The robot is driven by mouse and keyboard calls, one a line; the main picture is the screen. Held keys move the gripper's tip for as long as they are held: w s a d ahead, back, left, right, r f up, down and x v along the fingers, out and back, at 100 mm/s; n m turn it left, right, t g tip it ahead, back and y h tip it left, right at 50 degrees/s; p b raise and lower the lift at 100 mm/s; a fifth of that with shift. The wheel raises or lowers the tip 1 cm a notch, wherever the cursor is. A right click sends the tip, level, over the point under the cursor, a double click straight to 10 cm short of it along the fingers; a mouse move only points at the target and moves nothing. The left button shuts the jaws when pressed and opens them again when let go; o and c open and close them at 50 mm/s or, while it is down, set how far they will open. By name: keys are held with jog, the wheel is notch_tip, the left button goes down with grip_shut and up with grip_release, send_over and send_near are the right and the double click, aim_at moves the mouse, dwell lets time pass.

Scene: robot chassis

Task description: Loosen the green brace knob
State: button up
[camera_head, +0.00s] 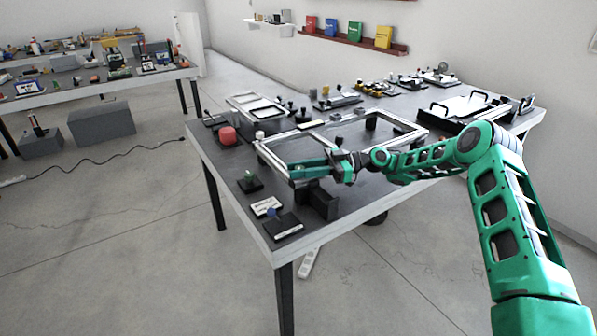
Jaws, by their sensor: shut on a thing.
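The rectangular metal chassis frame (277,157) lies on the dark table, with a crossbar and open bays. My green arm reaches in from the right. My gripper (299,170) points left, low over the frame's front left corner. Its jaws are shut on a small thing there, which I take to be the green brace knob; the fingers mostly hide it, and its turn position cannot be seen. A separate small green knob (250,179) stands on a black base at the table's left edge, apart from the gripper.
A white-topped block (267,207) and a black box (283,226) lie near the front corner. A black bracket (318,202) stands below the gripper. Trays and small parts fill the table's back.

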aim_at(298, 167)
jog(key=shift+w+d+g, duration=0.15)
jog(key=shift+w+g, duration=0.05)
jog(key=shift+g, duration=0.1)
dwell(0.4)
jog(key=o, duration=1)
jog(key=shift+o, duration=0.2)
jog(key=shift+s, duration=0.1)
jog(key=r, duration=0.4)
jog(key=shift+s+a+r, duration=0.15)
jog(key=shift+a+r, duration=0.1)
jog(key=shift+a, duration=0.05)
jog(key=s+a+r, duration=0.6)
jog(key=s+a, duration=0.1)
jog(key=s, duration=0.1)
jog(key=shift+a+r, duration=0.15)
jog(key=shift+a, duration=0.1)
